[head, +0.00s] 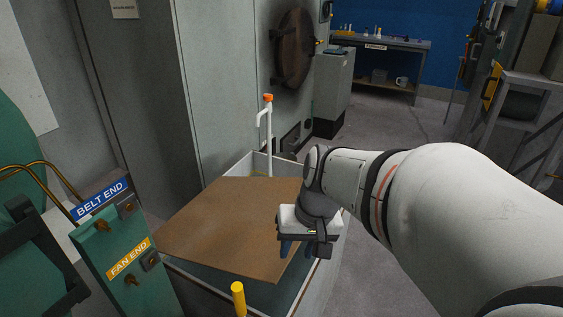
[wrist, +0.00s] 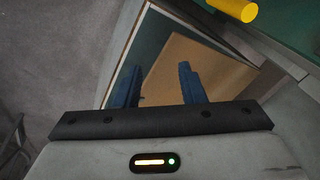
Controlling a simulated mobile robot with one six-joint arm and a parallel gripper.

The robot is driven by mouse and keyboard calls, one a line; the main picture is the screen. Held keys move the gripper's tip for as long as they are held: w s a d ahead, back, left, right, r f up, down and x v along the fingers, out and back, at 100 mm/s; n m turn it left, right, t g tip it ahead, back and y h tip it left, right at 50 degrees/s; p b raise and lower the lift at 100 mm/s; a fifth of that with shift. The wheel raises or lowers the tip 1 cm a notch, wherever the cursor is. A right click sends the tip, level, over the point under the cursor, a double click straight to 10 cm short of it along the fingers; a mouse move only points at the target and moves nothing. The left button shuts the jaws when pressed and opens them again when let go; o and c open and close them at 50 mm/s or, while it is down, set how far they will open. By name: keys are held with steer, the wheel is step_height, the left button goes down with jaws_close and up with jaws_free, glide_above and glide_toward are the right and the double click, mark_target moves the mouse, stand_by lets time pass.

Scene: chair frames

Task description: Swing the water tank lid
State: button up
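The water tank lid is a flat brown board (head: 235,225) lying askew over the open white-walled tank (head: 325,262). Dark green tank interior shows along the lid's near side. My gripper (head: 288,250) is above the lid's right part, fingers pointing down. In the wrist view my gripper's two blue fingers (wrist: 156,78) stand apart. The lid (wrist: 205,75) shows between and behind them, with its edge running between the fingers in the picture. The left finger is against the dark tank interior. I cannot tell whether either finger touches the lid.
A white pipe with an orange top (head: 267,130) rises at the tank's back. A yellow post (head: 239,298) stands at the near side. Green panels labelled BELT END and FAN END (head: 128,260) are at left.

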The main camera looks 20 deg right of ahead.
steer(key=w+d+f+m+t+y+b, duration=0.1)
steer(key=w+d+f+m+t+y, duration=0.1)
steer(key=w+d, duration=0.3)
steer(key=w+d+f+m+t+y+b, duration=0.1)
steer(key=w+d+m, duration=0.3)
steer(key=d, duration=0.8)
steer(key=shift+w+f+m+t+y, duration=0.4)
steer(key=shift+w+t+y, duration=0.3)
steer(key=shift+w+t, duration=0.15)
